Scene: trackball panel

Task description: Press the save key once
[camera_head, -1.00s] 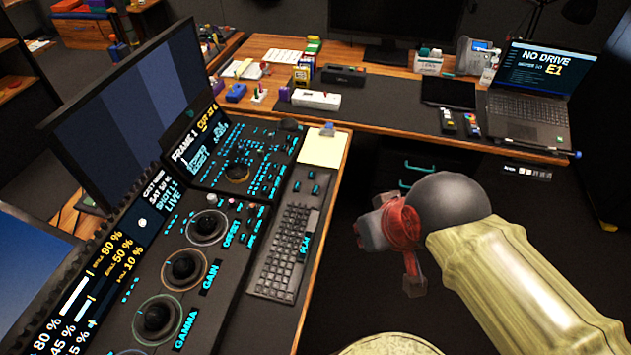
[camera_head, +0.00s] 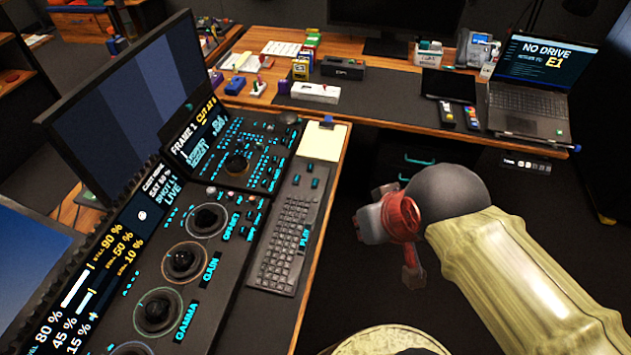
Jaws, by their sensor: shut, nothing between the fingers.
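The trackball panel (camera_head: 220,258) lies at the left, with three trackballs in lit rings and labels OFFSET, GAIN and GAMMA. Its far section has many small cyan-marked keys (camera_head: 262,150) around a further ball. I cannot read a save label on any key, so I cannot tell which one it is. A black keyboard (camera_head: 283,243) with a PLAY-marked key sits along the panel's right side. My gripper (camera_head: 413,277), red and grey, is at the right of centre, over the dark floor. It is shut and empty, clear of the panel and keyboard; its fingertips are small and hard to make out.
A tilted monitor (camera_head: 120,110) stands behind the panel. A yellow notepad (camera_head: 320,142) lies at the desk's far corner. The back desk holds a laptop (camera_head: 530,95), a phone (camera_head: 476,50) and several small items. Open floor lies between the console and my arm.

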